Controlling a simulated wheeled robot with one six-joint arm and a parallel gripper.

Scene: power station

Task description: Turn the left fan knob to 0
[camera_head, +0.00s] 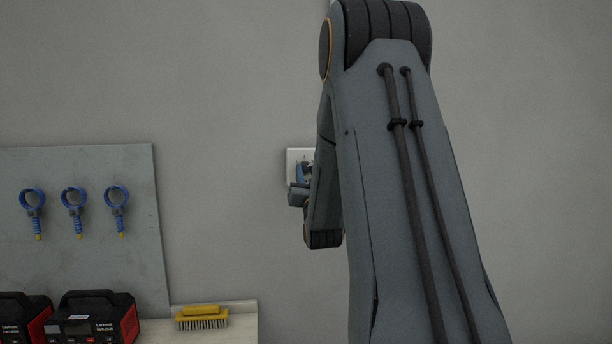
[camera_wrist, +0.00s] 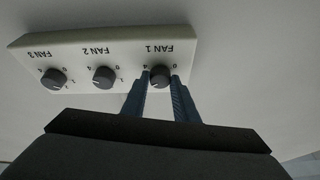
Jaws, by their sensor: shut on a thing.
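A white fan panel (camera_wrist: 60,50) appears upside down in the wrist view, with three dark round knobs labelled FAN 1, FAN 2 and FAN 3. The FAN 1 knob (camera_wrist: 160,80) is at the right of that picture. My gripper (camera_wrist: 160,77) has one blue finger on each side of this knob and is shut on it. The scale around it shows a 4 at its left and a 0 at its right. Its pointer direction is not clear. In the head view the panel (camera_head: 294,154) is on the wall, mostly hidden behind my arm and gripper (camera_head: 303,172).
The FAN 2 knob (camera_wrist: 103,77) and FAN 3 knob (camera_wrist: 54,79) are beside the held knob. In the head view, a grey board (camera_head: 90,270) with blue ring tools hangs at left. Below are red-black boxes (camera_head: 95,318) and a yellow brush (camera_head: 201,317). The wall around the panel is bare.

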